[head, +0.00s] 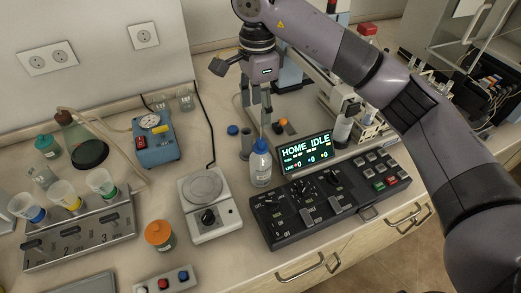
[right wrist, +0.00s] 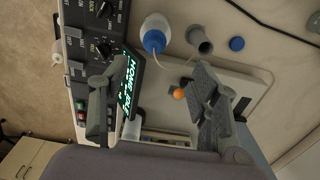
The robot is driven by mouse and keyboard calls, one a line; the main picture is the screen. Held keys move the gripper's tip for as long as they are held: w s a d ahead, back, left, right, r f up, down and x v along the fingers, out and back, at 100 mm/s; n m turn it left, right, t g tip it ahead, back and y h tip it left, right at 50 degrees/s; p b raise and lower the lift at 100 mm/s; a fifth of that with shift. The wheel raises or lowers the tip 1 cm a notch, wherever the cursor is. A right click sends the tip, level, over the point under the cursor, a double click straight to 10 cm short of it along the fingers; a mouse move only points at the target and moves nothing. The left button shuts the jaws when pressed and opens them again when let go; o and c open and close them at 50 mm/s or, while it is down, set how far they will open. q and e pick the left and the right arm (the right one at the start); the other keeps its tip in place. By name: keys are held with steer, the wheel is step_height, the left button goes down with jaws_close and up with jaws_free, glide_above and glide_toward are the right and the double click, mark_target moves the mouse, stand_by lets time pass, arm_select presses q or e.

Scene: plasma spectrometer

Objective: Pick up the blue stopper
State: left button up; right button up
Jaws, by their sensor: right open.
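The blue stopper (head: 232,130) lies on the bench behind and left of a small grey cylinder (head: 245,143). In the right wrist view the stopper (right wrist: 237,43) is a round blue disc beside the cylinder's open mouth (right wrist: 199,40). My right gripper (head: 256,112) is open and points down over the bench, right of the stopper. In the right wrist view its two fingers (right wrist: 156,108) stand wide apart with nothing held, and the stopper lies outside the gap. My left gripper is not in view.
A clear bottle with a blue cap (head: 260,147) stands close in front of the cylinder. The HOME IDLE display (head: 307,150) and black control panel (head: 330,195) are to the right. An orange ball (head: 283,122) lies behind the display. A hotplate (head: 203,187) is front left.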

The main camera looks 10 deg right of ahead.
mark_target(261, 140)
step_height(261, 140, down, 6)
steer(key=shift+p, duration=0.9)
steer(key=shift+s+f+p, duration=0.2)
steer(key=shift+f+p, duration=0.35)
steer(key=f, duration=0.1)
steer(key=f+p, duration=0.2)
steer(key=shift+s+d+f, duration=0.15)
steer(key=shift+s+d, duration=0.05)
steer(key=shift+s, duration=0.05)
steer(key=shift+f, duration=0.5)
steer(key=c, duration=1.2)
